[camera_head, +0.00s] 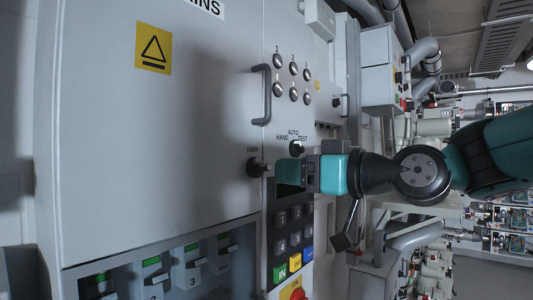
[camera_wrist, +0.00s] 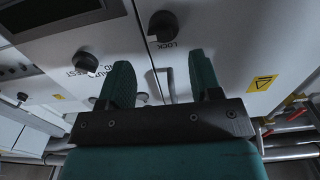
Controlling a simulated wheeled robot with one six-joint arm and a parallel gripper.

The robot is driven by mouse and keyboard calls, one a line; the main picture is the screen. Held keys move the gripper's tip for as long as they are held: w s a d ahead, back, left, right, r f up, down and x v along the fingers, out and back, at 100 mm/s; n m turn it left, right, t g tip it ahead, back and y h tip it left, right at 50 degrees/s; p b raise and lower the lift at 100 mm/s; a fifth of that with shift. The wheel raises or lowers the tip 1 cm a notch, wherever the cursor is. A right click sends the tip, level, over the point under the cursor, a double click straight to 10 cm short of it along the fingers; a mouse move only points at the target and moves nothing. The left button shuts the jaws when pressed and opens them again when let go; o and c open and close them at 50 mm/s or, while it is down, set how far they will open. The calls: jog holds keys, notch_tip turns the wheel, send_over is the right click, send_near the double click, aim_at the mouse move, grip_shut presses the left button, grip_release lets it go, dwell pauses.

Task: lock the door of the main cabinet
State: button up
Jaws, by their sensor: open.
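The main cabinet door (camera_head: 150,130) is a large grey panel and looks shut. A black lock knob (camera_head: 258,167) with a LOCK label sits at its lower right edge. The knob also shows at the top middle of the wrist view (camera_wrist: 163,26); how far it is turned is hard to tell. My gripper (camera_head: 281,172) is just right of the knob in the head view and appears apart from it. In the wrist view my gripper's two teal fingers (camera_wrist: 160,75) are spread with nothing between them, and the knob lies beyond their tips.
A black HAND/AUTO/TEST selector knob (camera_head: 296,147) is close to my gripper; it also shows in the wrist view (camera_wrist: 85,63). A door handle (camera_head: 264,95) sticks out above. Coloured push buttons (camera_head: 288,262) and green-lit switches (camera_head: 152,262) are below. Pipes stand at the right.

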aim_at(266, 168)
jog(key=p+x, duration=0.2)
jog(key=x, duration=0.4)
jog(key=shift+w+a+p, duration=0.25)
jog(key=shift+a+p, duration=0.05)
jog(key=shift+a, duration=0.05)
jog(key=shift+c, duration=0.2)
jog(key=c, duration=0.7)
